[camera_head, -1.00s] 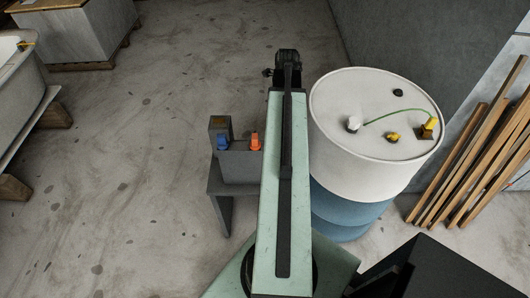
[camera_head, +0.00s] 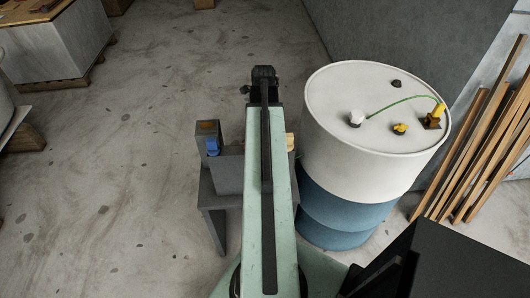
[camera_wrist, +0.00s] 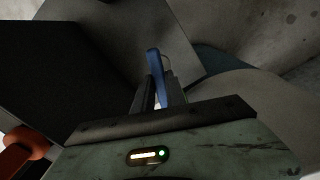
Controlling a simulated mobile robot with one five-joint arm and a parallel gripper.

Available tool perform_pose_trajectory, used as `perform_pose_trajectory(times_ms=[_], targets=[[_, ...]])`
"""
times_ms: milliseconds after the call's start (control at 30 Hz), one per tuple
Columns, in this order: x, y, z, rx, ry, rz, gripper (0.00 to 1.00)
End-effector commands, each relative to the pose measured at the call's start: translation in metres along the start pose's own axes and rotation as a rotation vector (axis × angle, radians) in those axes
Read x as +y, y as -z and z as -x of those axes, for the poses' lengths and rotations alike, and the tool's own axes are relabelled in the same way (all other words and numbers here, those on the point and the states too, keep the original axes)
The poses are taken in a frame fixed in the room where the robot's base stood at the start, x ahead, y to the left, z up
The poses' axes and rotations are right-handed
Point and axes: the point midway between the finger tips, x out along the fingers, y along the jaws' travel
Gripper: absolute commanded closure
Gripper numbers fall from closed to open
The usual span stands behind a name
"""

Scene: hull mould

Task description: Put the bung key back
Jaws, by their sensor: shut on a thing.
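In the wrist view my gripper (camera_wrist: 155,92) is shut on a slim blue thing (camera_wrist: 153,62), which I take for the bung key. It stands up between the dark fingers, and its lower part is hidden. In the head view only the dark end of my arm shows; the fingers and the held key are hidden. Left of my arm, a grey holder (camera_head: 229,167) stands on a grey stand (camera_head: 213,205). A blue-handled piece (camera_head: 212,146) sits in the holder. My arm covers the holder's right part. An orange handle (camera_wrist: 22,150) shows at the wrist view's lower left.
A white and blue drum (camera_head: 335,165) stands close right of my arm, with a white cap (camera_head: 356,118), a green cord and yellow fittings (camera_head: 400,128) on top. Timber planks (camera_head: 470,150) lean at the right. The floor at left is open.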

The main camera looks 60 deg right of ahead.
Motion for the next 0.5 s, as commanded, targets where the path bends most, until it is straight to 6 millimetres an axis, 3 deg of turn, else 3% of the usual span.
perform_pose_trajectory(times_ms=[33, 100, 300, 500], targets=[[-0.001, 0.001, -0.024, 0.0, 0.0, -0.001, 1.0], [-0.001, 0.001, -0.036, 0.0, 0.0, -0.002, 1.0], [-0.001, 0.002, -0.038, 0.0, 0.0, -0.003, 1.0], [-0.001, 0.002, -0.071, 0.0, 0.0, -0.004, 1.0]])
